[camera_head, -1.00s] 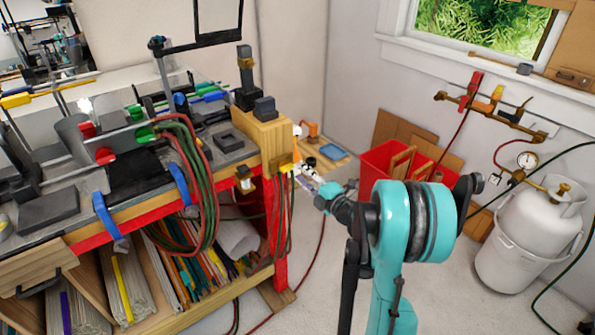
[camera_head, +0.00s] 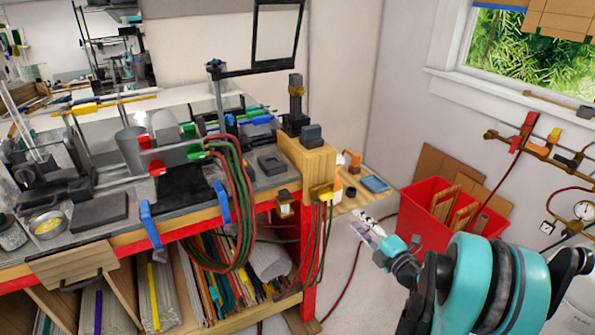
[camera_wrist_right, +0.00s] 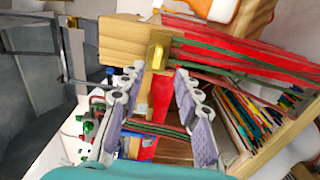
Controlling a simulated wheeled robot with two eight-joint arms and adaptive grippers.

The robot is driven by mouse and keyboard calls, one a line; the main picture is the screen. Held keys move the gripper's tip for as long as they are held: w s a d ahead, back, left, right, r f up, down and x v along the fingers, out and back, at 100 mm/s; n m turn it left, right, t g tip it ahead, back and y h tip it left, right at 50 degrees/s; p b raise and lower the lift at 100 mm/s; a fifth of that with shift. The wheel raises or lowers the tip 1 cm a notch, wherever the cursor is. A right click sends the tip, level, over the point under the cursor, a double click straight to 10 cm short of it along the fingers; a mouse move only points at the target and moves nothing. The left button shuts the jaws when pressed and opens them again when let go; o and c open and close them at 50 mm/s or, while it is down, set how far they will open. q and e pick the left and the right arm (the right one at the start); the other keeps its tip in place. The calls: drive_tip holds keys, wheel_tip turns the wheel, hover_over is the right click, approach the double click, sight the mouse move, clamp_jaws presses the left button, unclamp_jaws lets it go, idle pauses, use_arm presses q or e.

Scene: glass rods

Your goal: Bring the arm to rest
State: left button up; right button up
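My teal right arm (camera_head: 480,285) rises from the lower right of the head view. Its right gripper (camera_head: 369,229) is in the air to the right of the workbench's end, in front of the red bin. In the right wrist view the right gripper (camera_wrist_right: 157,108) shows two grey, padded fingers spread apart with nothing between them. Behind the gap are the bench end, red and green hoses and the shelf. My left gripper is not in view.
The workbench (camera_head: 110,243) fills the left, with tools on top and hoses (camera_head: 240,215) hanging at its front. Rods fill its shelf. A red bin (camera_head: 425,215) stands on the floor near the wall. A low wooden board (camera_head: 352,203) lies behind the gripper. Floor shows between bench and bin.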

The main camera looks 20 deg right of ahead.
drive_tip(key=a+r+m+g+h, duration=0.1)
drive_tip(key=a+r+m+h, duration=0.2)
drive_tip(key=r+m+h, duration=0.75)
drive_tip(key=s+a+f+m+g+y, duration=0.4)
drive_tip(key=s+a+f, duration=0.3)
drive_tip(key=a, duration=0.4)
drive_tip(key=s+a+f+m+g+y, duration=0.4)
drive_tip(key=s+a+f, duration=0.3)
drive_tip(key=s+a, duration=0.2)
drive_tip(key=shift+a+f+g+y, duration=0.25)
drive_tip(key=shift+a+g+y, duration=0.4)
drive_tip(key=shift+a+g, duration=0.25)
